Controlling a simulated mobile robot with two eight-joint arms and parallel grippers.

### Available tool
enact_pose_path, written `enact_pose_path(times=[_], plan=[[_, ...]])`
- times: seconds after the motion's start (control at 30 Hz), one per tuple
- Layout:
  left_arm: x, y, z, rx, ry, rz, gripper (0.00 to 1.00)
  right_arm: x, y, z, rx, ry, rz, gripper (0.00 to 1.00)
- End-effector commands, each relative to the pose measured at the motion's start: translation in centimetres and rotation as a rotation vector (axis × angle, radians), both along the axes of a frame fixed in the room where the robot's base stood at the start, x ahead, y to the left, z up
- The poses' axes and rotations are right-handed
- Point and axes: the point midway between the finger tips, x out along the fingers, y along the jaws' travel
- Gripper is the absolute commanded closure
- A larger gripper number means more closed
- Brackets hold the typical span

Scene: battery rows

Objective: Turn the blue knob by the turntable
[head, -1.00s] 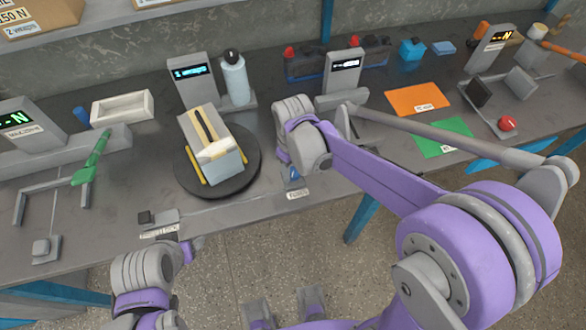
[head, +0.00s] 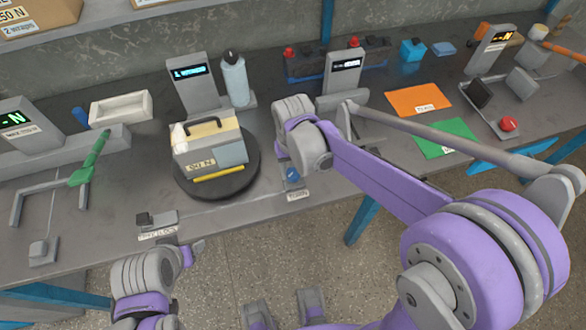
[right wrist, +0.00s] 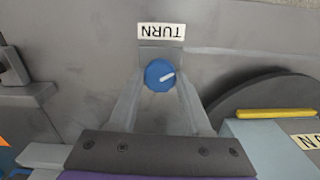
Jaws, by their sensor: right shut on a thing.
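The blue knob (right wrist: 160,75) sits between the two fingers of my right gripper (right wrist: 160,88) in the right wrist view, with a pale pointer mark on its top. My right gripper is shut on it. In the head view the knob (head: 291,175) shows just below my right gripper (head: 287,160), partly hidden by it. The round black turntable (head: 250,185) is left of the knob and carries a boxy battery (head: 215,150) with a dark handle and a label facing the front. My left gripper (head: 195,247) is in front of the table edge; its fingers are not clear.
A "TURN" label (right wrist: 161,31) lies by the knob. A display post (head: 190,85) and a bottle (head: 235,78) stand behind the turntable. A green lever (head: 90,160) is at left. Orange (head: 418,99) and green (head: 447,138) mats lie at right.

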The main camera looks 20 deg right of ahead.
Motion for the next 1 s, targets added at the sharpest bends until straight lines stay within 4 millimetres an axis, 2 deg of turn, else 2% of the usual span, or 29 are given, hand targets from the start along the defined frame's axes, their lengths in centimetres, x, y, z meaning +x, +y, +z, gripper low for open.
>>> enact_pose_path(times=[0.4,0.43,0.57,0.6,0.87,1.0], plan=[[0.0,0.0,0.0,0.000,0.000,0.000,0.30,0.0,0.0,0.0,0.000,0.000,-0.006,1.00],[0.0,0.0,0.0,0.000,0.000,0.000,0.30,0.0,0.0,0.0,0.000,0.000,-0.006,0.47],[0.0,0.0,0.0,0.000,0.000,0.000,0.30,0.0,0.0,0.0,0.000,0.000,-0.006,0.24],[0.0,0.0,0.0,0.000,0.000,0.000,0.30,0.0,0.0,0.0,0.000,0.000,-0.006,0.21],[0.0,0.0,0.0,0.000,0.000,0.000,0.30,0.0,0.0,0.1,0.000,0.000,-0.005,0.21],[0.0,0.0,0.2,0.000,-0.001,0.000,0.30,0.0,0.0,1.1,0.000,0.000,-0.005,0.21]])
